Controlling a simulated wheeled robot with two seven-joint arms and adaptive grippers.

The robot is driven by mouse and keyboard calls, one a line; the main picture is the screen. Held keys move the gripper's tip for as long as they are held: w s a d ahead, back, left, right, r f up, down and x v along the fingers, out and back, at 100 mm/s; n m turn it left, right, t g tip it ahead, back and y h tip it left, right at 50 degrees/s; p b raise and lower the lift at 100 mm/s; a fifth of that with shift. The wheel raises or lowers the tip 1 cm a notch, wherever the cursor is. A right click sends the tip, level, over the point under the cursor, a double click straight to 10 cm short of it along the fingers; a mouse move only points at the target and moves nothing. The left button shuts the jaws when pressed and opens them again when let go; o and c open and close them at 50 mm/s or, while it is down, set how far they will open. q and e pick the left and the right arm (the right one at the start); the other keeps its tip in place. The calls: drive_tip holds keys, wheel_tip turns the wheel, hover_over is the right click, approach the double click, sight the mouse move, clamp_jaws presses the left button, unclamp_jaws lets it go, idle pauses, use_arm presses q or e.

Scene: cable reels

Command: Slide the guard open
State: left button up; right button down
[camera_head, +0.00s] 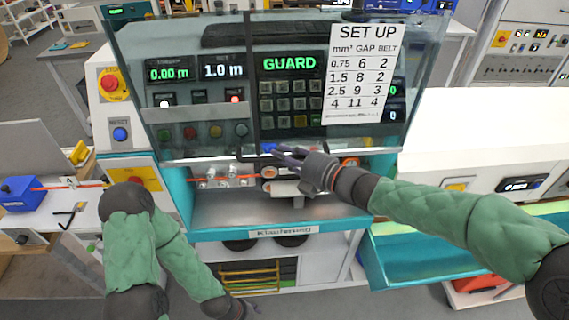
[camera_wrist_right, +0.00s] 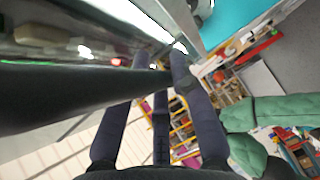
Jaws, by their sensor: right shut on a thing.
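The guard (camera_head: 375,138) is a clear panel across the front of the teal and white machine, covering its displays and keypad. A dark bar (camera_wrist_right: 75,92) crosses the right wrist view, passing by my right fingers. My right gripper (camera_head: 280,153) is at the guard's lower edge, near the middle. It is shut on a part of the guard that its fingers mostly hide; the fingers also show in the right wrist view (camera_wrist_right: 158,62). My left gripper (camera_head: 243,308) hangs low in front of the machine, near the picture's bottom edge; its fingers are too small to read.
A green "GUARD" display (camera_head: 290,63) and a white set-up sheet (camera_head: 361,70) show at the panel. A red emergency button (camera_head: 110,83) is at the left. Below the guard is an open bay (camera_head: 235,208). A teal tray (camera_head: 420,268) stands at the right, under my right arm.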

drive_tip(key=shift+r+p, duration=0.95)
drive_tip(key=shift+r, duration=1.2)
drive_tip(key=c, duration=1.3)
unclamp_jaws()
drive_tip(key=shift+f, duration=0.1)
drive_tip(key=v, duration=1.2)
